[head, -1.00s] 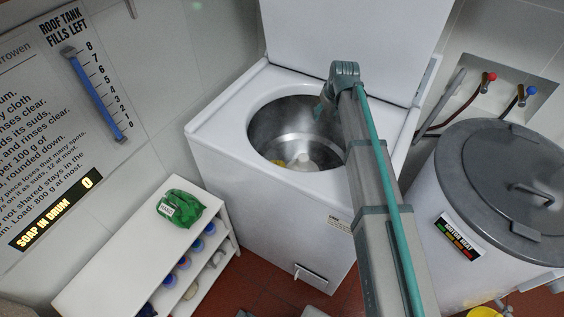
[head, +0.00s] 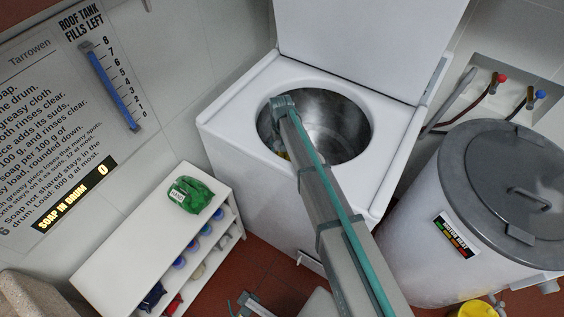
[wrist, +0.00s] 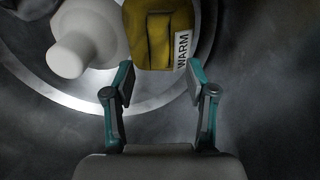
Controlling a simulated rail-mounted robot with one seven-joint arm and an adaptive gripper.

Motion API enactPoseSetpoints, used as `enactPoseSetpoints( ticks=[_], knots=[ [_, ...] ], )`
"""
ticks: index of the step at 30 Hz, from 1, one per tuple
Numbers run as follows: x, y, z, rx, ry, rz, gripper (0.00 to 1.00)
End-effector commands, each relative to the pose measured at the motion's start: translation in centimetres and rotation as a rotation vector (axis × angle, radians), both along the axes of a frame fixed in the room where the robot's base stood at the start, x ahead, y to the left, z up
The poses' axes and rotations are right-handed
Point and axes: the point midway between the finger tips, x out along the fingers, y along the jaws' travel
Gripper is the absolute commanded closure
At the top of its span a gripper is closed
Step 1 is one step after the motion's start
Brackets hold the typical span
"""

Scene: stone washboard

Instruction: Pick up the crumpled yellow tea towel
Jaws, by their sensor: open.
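The crumpled yellow tea towel (wrist: 150,35) lies inside the metal drum, with a white tag reading WARM on its right side. My gripper (wrist: 160,84) is open and points at it in the wrist view, with the fingertips just short of its near edge. Nothing is between the fingers. In the head view only a sliver of yellow (head: 283,154) shows at the drum's left, beside my arm, which hides the rest and the fingers.
A white agitator post (wrist: 80,50) stands in the drum left of the towel. The drum opening (head: 345,122) is round, with the white lid raised behind. A shelf (head: 150,245) with a green bag (head: 195,195) stands left; a grey-lidded tub (head: 500,180) stands right.

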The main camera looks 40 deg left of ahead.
Motion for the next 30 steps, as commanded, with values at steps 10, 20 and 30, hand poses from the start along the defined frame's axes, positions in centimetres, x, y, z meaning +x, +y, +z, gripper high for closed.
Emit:
enactPoseSetpoints(
  ticks=[10, 20, 30],
  knots=[
    [0.1, 0.0, -2.8, 0.0, 0.001, 0.0, 0.44],
    [0.2, 0.1, -6.3, -0.001, 0.001, 0.0, 0.44],
    [0.2, 0.0, -7.8, 0.001, 0.001, 0.0, 0.44]
  ],
)
